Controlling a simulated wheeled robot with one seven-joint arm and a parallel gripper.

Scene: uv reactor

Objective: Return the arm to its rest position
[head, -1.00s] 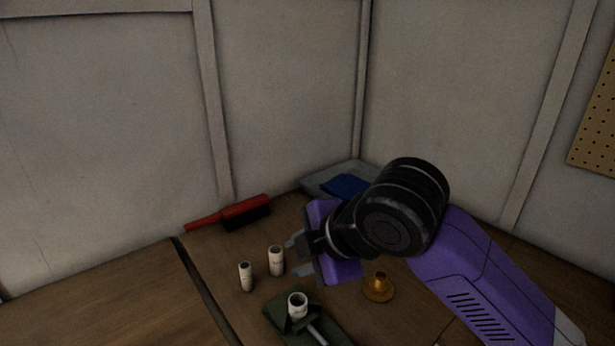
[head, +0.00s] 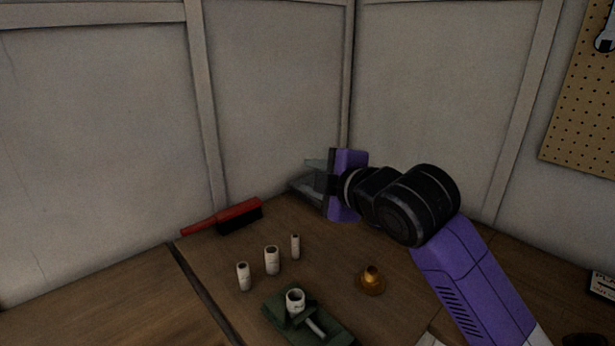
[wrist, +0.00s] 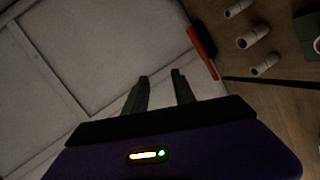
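My gripper (head: 310,177) is raised above the back of the wooden bench in the head view, pointing left toward the grey wall panels. In the wrist view its two dark fingers (wrist: 160,90) stand apart with nothing between them, only wall behind. My purple and black arm reaches in from the lower right of the head view. The gripper is clear of the small white cylinders on the bench. Part of the bench's back corner is hidden behind the gripper and arm.
Three white cylinders (head: 271,260) stand on the bench. A green fixture (head: 333,331) holding another white cylinder (head: 295,301) is in front. A brass piece (head: 371,281) stands right of them. A red brush (head: 235,213) lies at the back left. A pegboard (head: 577,123) hangs at right.

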